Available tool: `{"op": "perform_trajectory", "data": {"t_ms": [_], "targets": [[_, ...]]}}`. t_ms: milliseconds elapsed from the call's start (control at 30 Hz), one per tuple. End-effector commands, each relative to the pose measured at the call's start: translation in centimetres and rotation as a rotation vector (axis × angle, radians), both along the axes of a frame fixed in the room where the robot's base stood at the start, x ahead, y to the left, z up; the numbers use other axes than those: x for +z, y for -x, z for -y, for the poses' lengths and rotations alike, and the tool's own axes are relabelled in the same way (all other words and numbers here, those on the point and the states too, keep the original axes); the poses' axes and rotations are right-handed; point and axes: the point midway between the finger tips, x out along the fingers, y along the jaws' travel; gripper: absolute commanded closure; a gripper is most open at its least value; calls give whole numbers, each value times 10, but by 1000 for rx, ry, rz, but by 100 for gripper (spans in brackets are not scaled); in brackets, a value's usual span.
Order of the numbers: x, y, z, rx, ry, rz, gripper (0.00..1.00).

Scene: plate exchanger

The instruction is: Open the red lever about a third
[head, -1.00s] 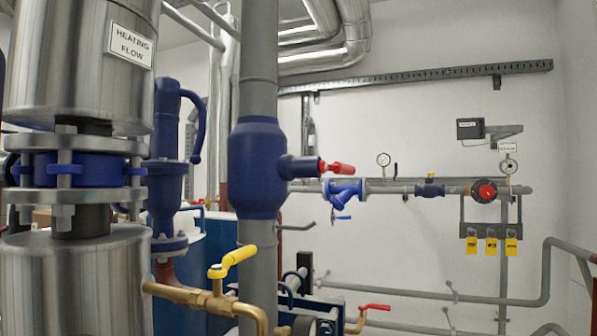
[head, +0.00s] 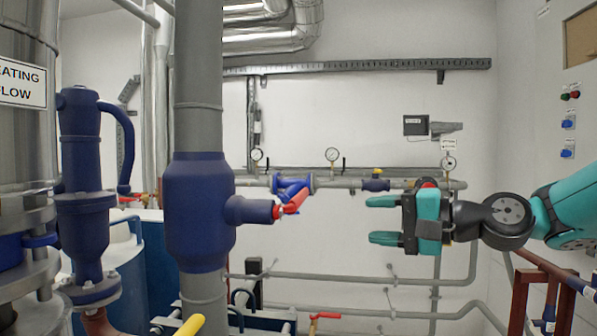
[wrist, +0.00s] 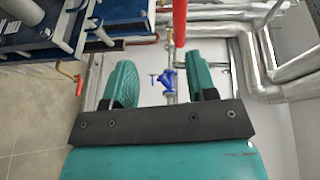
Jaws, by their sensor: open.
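The red lever (head: 292,203) sits on the end of the short blue stem that sticks out right from the big blue valve body (head: 198,212). It slants up to the right in the head view. My gripper (head: 376,220) is open and empty, with teal fingers pointing left toward the lever. A clear gap lies between the fingertips and the lever. In the wrist view my gripper (wrist: 162,82) shows both fingers spread. A red bar (wrist: 180,22), which looks like the lever, shows at the top, near the right finger and beyond its tip.
A blue strainer (head: 292,184) and gauges sit on the back wall pipe behind the lever. Another red lever (head: 322,317) is low down. A yellow handle (head: 188,326) shows at the bottom. The space between gripper and lever looks free.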

Motion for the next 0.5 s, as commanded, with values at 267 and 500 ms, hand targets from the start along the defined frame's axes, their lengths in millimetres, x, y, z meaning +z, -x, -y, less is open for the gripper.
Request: {"op": "perform_trajectory", "data": {"t_ms": [267, 500], "targets": [[23, -25, -2, -26, -117, -18, 48], [25, -53, -47, -23, -112, -18, 48]]}}
